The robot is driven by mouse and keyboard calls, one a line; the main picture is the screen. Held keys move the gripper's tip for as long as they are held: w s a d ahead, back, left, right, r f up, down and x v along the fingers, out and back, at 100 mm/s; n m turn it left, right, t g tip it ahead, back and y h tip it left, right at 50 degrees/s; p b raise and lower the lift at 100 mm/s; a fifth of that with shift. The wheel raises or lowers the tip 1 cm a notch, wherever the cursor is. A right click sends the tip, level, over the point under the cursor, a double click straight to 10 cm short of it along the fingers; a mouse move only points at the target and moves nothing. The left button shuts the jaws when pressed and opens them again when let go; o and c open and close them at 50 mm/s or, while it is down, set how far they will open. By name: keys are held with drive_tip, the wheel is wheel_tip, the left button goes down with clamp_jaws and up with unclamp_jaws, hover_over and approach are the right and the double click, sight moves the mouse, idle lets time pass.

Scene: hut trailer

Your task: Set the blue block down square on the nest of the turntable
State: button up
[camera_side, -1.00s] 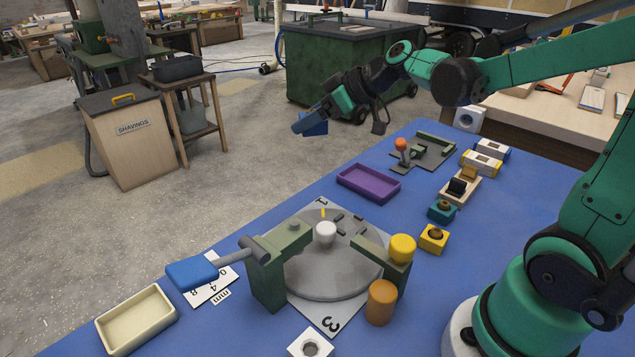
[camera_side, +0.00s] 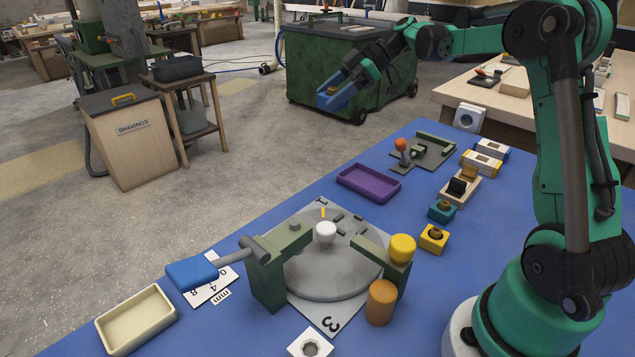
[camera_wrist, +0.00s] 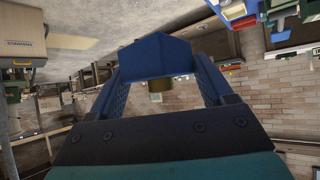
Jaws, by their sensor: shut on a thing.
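My gripper (camera_side: 343,92) is raised over the floor behind the blue table, well above and away from the turntable. It is shut on the blue block (camera_wrist: 158,56), which sits between the two fingers in the wrist view. A brownish round part shows beside the block there. The turntable (camera_side: 325,275) is a grey disc on the table, under a green bridge with a white knob. Small dark bars (camera_side: 360,230) lie on its far side and may be the nest; the bridge and knob hide part of the disc.
A blue-ended handle (camera_side: 192,273) sticks out left of the turntable. A yellow knob (camera_side: 402,248) and an orange cylinder (camera_side: 381,302) stand at its right. A purple tray (camera_side: 368,184) lies behind, a cream tray (camera_side: 136,320) front left. Several small fixtures line the right side.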

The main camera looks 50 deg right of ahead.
wheel_tip(320, 180, down, 19)
drive_tip(key=shift+f, duration=0.1)
idle(0.3)
drive_tip(key=shift+f, duration=0.1)
drive_tip(key=o, duration=1.3)
drive_tip(key=v, duration=0.5)
drive_tip(key=a+r+m+g+h, duration=0.1)
drive_tip(key=a+r+m+h, duration=0.15)
drive_tip(key=a+r, duration=0.35)
drive_tip(key=s+a+r+m+t+h, duration=0.1)
drive_tip(key=s+a+r+m+h, duration=0.1)
drive_tip(key=s+a+m+h, duration=0.1)
drive_tip(key=s+a+r+m+t+h, duration=0.1)
drive_tip(key=s+a+r+m+h, duration=0.1)
drive_tip(key=s+a+m, duration=0.3)
drive_tip(key=s+a+h, duration=0.1)
drive_tip(key=s+a, duration=0.1)
drive_tip(key=s, duration=0.2)
drive_tip(key=shift+r+m, duration=0.3)
drive_tip(key=shift+m, duration=0.05)
